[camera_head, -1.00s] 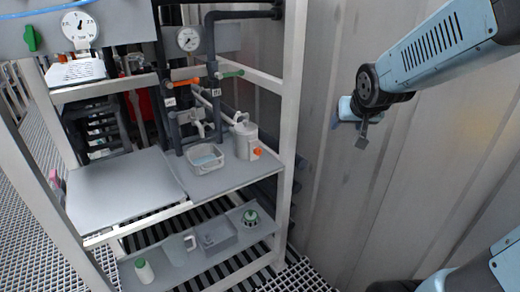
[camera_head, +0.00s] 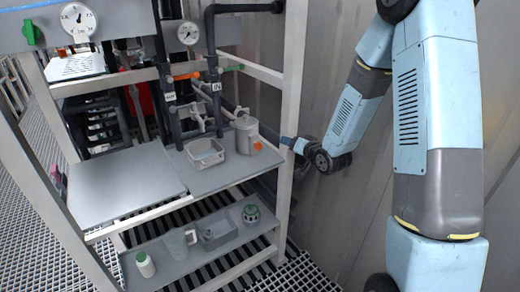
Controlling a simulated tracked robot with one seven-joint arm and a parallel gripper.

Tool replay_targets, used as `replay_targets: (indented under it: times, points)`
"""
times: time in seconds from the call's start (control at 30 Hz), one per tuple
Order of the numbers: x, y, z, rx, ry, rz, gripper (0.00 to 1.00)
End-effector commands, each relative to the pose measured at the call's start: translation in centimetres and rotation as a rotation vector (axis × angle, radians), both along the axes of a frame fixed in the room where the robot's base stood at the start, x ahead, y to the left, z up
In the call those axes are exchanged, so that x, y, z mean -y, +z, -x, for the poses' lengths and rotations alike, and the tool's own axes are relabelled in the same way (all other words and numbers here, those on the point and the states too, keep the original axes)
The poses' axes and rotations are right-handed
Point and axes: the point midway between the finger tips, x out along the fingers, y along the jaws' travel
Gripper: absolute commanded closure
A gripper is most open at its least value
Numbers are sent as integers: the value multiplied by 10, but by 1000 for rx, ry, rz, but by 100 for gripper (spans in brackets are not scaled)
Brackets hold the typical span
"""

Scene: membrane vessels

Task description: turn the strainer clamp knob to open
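The strainer appears to be the light grey canister (camera_head: 246,136) standing at the right end of the rack's middle shelf. An orange knob (camera_head: 258,145) sits on its lower right side. My gripper (camera_head: 286,141) is at the rack's right front post, to the right of the knob and at about its height. A gap shows between my gripper and the knob. The gripper is small in this view, and its fingers cannot be made out. I cannot tell which way the knob is set.
The white right post (camera_head: 292,90) stands close to my gripper. A clear tub (camera_head: 205,153) sits left of the canister, with pipes and an orange-handled valve (camera_head: 186,76) above.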

Motion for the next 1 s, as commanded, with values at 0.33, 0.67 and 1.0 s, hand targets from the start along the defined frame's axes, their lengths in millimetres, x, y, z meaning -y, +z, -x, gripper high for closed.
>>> replay_targets:
  times: [0.33,0.67,1.0]
  points:
    - [-32,-62,9,47,50,-339,39]
    - [-40,-79,17,67,59,-481,39]
    - [-66,-79,-20,70,62,-482,39]
